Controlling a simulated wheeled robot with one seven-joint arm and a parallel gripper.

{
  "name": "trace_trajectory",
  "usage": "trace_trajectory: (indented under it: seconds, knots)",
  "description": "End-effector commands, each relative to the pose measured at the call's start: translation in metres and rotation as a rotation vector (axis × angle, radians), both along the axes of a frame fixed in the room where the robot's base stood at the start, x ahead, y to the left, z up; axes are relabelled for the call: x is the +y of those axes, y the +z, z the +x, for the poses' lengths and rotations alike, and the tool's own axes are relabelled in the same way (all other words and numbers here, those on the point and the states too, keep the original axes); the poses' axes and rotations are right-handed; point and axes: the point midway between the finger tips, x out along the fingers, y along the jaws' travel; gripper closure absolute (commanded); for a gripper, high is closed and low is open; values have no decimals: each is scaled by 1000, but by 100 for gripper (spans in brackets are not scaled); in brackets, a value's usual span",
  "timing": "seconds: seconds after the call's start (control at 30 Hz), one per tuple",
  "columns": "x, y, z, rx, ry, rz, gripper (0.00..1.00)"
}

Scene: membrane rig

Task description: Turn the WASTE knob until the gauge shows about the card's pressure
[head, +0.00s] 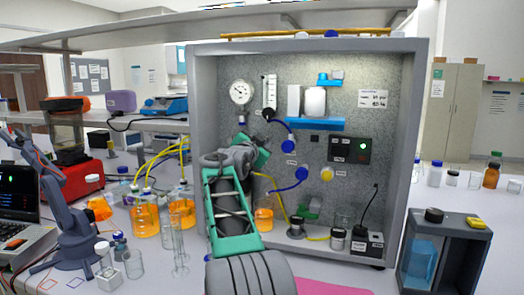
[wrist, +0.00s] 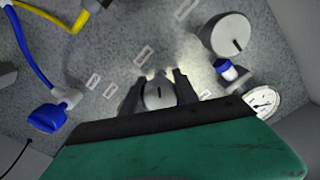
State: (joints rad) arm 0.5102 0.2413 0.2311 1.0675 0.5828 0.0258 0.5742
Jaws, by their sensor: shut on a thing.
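In the wrist view my gripper (wrist: 160,90) has its two dark fingers closed on the sides of a small grey knob (wrist: 159,96) with a dark pointer line. The labels around it are too small to read, so I cannot confirm that it is the WASTE knob. In the head view my arm hides this knob. The round white gauge (head: 242,92) is at the panel's upper left; its needle reading is too small to tell. It also shows partly in the wrist view (wrist: 262,102). A white card (head: 373,99) with unreadable print is at the panel's upper right.
A larger grey knob (wrist: 228,37) is close to my gripper. Blue tubing (head: 288,187) and a yellow fitting (head: 327,174) are on the panel. Orange-filled bottles (head: 145,215) stand left of the rig, and small jars (head: 337,239) stand on its floor.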

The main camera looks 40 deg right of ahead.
Motion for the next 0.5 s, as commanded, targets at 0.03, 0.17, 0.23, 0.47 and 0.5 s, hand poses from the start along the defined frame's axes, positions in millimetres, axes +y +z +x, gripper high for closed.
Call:
trace_trajectory:
  seconds: [0.03,0.17,0.23,0.47,0.5]
  knots:
    - [0,-2,0,-18,0,8,100]
    - [0,-1,0,-54,0,28,100]
    - [0,-1,0,-68,-1,34,100]
    - [0,0,0,-81,-1,41,100]
    - [0,1,0,-81,-1,41,100]
